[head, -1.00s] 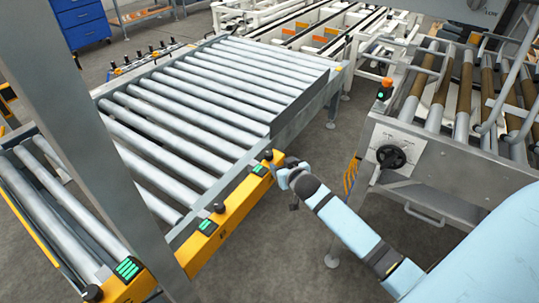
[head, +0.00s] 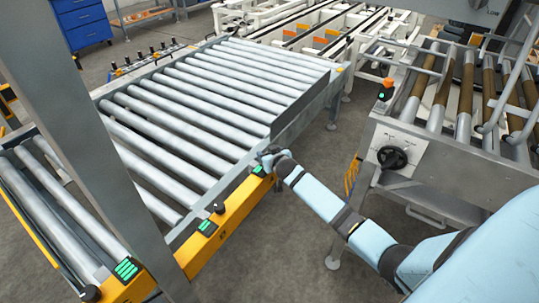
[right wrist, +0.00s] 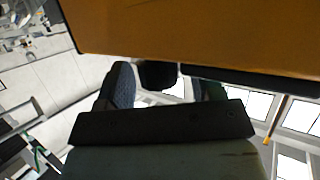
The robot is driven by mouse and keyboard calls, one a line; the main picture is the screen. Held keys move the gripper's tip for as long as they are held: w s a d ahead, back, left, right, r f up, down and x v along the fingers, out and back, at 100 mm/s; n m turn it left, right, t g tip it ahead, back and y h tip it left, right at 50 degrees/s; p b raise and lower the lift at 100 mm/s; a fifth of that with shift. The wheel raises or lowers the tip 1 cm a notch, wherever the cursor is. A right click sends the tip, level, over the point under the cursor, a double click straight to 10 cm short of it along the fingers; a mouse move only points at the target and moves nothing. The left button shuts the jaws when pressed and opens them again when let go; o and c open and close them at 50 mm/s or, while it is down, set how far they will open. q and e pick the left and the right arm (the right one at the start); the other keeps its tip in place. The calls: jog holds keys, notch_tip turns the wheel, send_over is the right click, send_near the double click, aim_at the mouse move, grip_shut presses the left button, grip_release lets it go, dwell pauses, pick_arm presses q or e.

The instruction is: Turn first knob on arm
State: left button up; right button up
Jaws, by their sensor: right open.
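The yellow arm (head: 229,219) runs along the near edge of the roller conveyor, with black knobs and green-lit panels on it. A black knob (head: 219,207) stands at its middle and another knob (head: 92,293) at its near left end. My right gripper (head: 268,158) is at the far end of the arm and hides the knob there in the head view. In the right wrist view, the open fingers of my right gripper (right wrist: 163,84) stand either side of that black knob (right wrist: 157,74), below the yellow arm surface (right wrist: 200,35). I cannot tell whether they touch it. My left gripper is not in view.
The roller conveyor (head: 215,95) lies behind the yellow arm. A grey post (head: 100,120) crosses the left side. A machine with a black handwheel (head: 392,157) stands at the right. Grey floor is open between the machine and the conveyor.

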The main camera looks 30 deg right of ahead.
jog(key=c, duration=0.9)
jog(key=shift+r, duration=0.1)
